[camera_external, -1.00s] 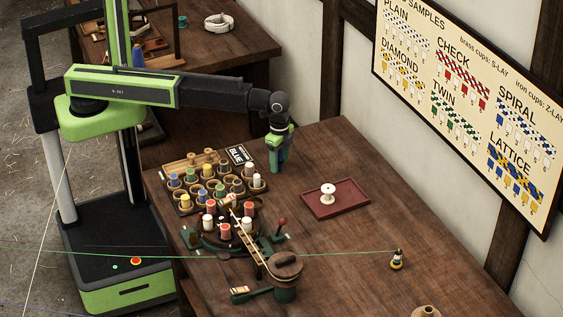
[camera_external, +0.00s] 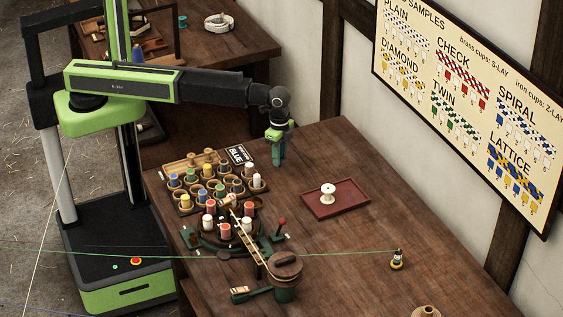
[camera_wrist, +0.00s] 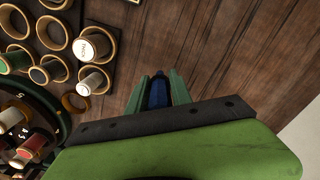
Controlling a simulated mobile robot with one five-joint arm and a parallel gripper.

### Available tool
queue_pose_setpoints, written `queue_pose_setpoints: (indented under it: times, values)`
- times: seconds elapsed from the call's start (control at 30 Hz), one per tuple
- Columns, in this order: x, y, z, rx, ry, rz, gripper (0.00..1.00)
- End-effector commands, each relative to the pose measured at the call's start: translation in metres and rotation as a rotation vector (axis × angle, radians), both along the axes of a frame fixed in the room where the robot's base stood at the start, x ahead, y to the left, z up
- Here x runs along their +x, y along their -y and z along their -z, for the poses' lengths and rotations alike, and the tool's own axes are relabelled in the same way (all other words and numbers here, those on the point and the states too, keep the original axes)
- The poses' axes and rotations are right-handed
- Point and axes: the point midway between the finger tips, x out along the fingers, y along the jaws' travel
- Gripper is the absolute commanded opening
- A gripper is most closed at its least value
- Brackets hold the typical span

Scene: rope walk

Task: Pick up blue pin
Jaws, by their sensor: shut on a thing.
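My gripper (camera_external: 278,157) is above the table, to the right of the wooden pin rack and its small BLUE sign. In the wrist view its two green fingers (camera_wrist: 158,84) are shut on a dark blue pin (camera_wrist: 158,96), which sits between them. Only part of the pin shows, as the fingers and the palm hide the rest. In the outside view the fingers hide the held pin. Other blue-topped pins, such as the blue pin at the rack's left (camera_external: 174,178), stand in the rack.
Pins of several colours stand in the round holder (camera_external: 225,240) nearer the camera. A dark red tray (camera_external: 350,207) with a white spool (camera_external: 328,190) lies to the right. A green line runs across to a small bobbin (camera_external: 397,260). Bare wood lies between.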

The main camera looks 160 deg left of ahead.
Motion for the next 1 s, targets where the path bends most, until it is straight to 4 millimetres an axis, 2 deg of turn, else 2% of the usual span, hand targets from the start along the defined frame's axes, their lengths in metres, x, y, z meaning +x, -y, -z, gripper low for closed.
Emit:
queue_pose_setpoints:
  times: [0.03, 0.13, 0.5, 0.7, 1.0]
  values:
    - [0.0, 0.0, -0.016, 0.0, 0.0, 0.0, 0.0]
    - [0.001, 0.005, -0.033, 0.0, 0.0, 0.002, 0.0]
    - [0.026, 0.087, -0.081, 0.0, 0.0, 0.002, 0.0]
    - [0.033, 0.108, -0.09, 0.0, 0.0, 0.0, 0.0]
    - [0.035, 0.112, -0.09, 0.0, 0.0, 0.0, 0.0]
